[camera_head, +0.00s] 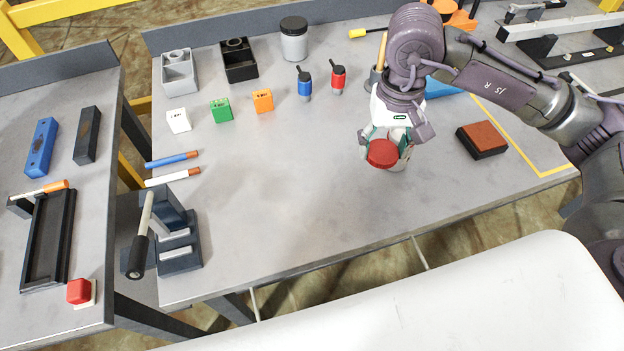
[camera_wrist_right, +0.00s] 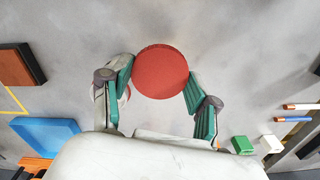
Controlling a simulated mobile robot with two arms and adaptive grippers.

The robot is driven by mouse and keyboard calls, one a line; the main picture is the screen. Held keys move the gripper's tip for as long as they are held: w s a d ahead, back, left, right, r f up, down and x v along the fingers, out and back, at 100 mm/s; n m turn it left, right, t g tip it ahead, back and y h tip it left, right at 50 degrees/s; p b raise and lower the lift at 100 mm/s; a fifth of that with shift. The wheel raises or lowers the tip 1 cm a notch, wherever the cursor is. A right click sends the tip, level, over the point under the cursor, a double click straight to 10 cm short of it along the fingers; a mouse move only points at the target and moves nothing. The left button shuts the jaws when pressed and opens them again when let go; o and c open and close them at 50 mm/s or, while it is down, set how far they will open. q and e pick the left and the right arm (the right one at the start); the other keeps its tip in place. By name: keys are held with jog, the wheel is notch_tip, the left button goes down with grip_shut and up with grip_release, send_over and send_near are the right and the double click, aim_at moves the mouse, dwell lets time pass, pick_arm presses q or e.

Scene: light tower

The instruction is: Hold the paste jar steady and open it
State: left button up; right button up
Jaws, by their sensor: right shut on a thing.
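A round red lid (camera_head: 382,153) is between the fingers of my right gripper (camera_head: 388,143), above the right-middle part of the grey table. In the right wrist view the red lid (camera_wrist_right: 161,72) shows as a full disc, with the green-padded fingers against its two sides. A whitish body (camera_head: 398,164) shows just right of the lid in the head view. In the wrist view a white and red piece (camera_wrist_right: 99,93) is partly hidden behind the left-hand finger. I cannot tell whether the lid is on this body or apart from it. My left gripper is in neither view.
A black block with a brown top (camera_head: 481,139) lies to the right. Blue (camera_head: 305,84) and red (camera_head: 338,77) small bottles, coloured blocks and a grey jar with a black lid (camera_head: 293,40) stand behind and left. The table's front middle (camera_head: 300,210) is clear.

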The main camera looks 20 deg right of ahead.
jog(key=p, duration=0.3)
send_over(317, 180)
notch_tip(317, 180, down, 7)
jog(key=shift+r, duration=0.1)
notch_tip(317, 180, down, 3)
jog(key=shift+f+p, duration=0.15)
jog(key=shift+p, duration=0.65)
jog(key=shift+f, duration=0.35)
jog(key=shift+f+b, duration=0.25)
jog(key=shift+b, duration=0.1)
jog(key=o, duration=1.3)
jog(key=shift+r, duration=0.1)
jog(key=shift+r, duration=0.1)
